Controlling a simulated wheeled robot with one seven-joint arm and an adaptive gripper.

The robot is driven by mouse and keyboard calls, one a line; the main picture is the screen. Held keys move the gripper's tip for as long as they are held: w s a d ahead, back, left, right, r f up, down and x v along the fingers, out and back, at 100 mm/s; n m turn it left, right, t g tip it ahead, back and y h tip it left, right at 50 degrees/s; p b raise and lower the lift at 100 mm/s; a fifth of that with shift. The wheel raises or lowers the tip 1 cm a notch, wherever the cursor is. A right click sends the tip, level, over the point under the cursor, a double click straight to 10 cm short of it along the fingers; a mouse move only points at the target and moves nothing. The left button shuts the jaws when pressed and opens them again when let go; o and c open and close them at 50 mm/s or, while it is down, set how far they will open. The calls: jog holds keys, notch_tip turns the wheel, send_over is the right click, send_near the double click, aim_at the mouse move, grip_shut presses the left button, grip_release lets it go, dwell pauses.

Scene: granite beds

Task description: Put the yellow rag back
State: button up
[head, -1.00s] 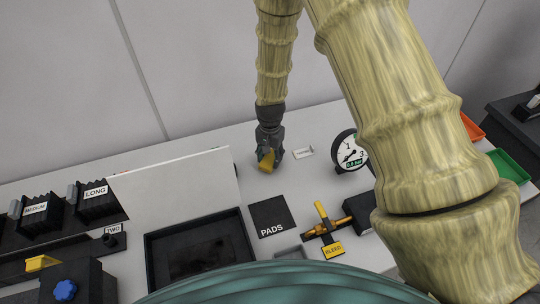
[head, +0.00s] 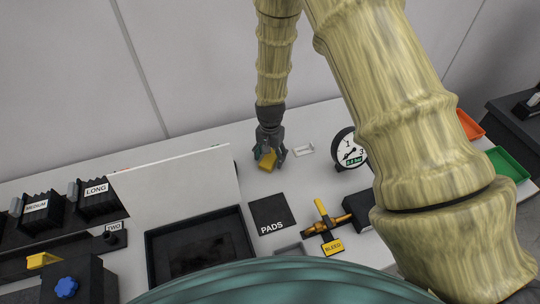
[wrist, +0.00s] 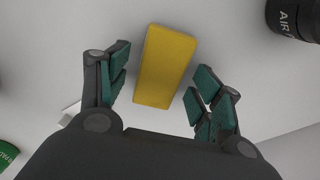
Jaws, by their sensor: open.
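The yellow rag (head: 267,161) is a small yellow block-like piece lying on the light bench top. In the wrist view the rag (wrist: 165,66) shows as a plain yellow rectangle, slightly tilted, between and beyond my fingers. My gripper (head: 270,158) is over it, pointing down, with its fingers spread on either side. In the wrist view my gripper (wrist: 160,98) is open, with a gap between the rag and the right finger and a smaller one at the left.
A small white holder (head: 304,149) sits just right of my gripper, with a pressure gauge (head: 348,150) beyond it. A black PADS mat (head: 271,214), a black tray (head: 200,248) and a yellow-handled BLEED valve (head: 323,228) lie nearer. A white panel (head: 180,190) stands at left.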

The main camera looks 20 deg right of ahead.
aim_at(270, 157)
notch_tip(270, 157, up, 12)
jog(key=b, duration=0.4)
jog(key=shift+r, duration=0.15)
dwell(0.4)
